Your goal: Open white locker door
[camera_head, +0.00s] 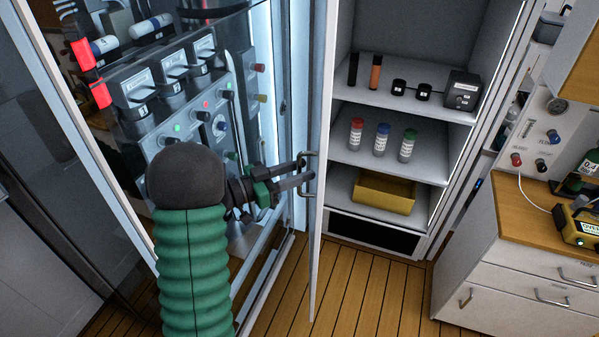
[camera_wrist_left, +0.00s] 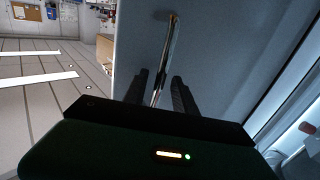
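The white locker (camera_head: 455,130) stands with its interior in full view. Its white door (camera_head: 319,240) is swung open and seen nearly edge-on in the head view. A metal bar handle (camera_head: 307,200) is on the door's left face. It also shows in the left wrist view as a thin upright bar (camera_wrist_left: 168,50) on the door panel (camera_wrist_left: 215,60). My left gripper (camera_head: 308,168) is at the upper part of the handle. Its two fingers are apart, with the lower end of the bar between them in the wrist view. My right gripper is in neither view.
Locker shelves hold dark items, several capped bottles (camera_head: 381,140) and a yellow bin (camera_head: 383,190). A glass-fronted panel cabinet (camera_head: 190,90) stands left, close to my arm. A drawer counter (camera_head: 520,285) is at right. Wooden floor (camera_head: 370,285) is clear before the locker.

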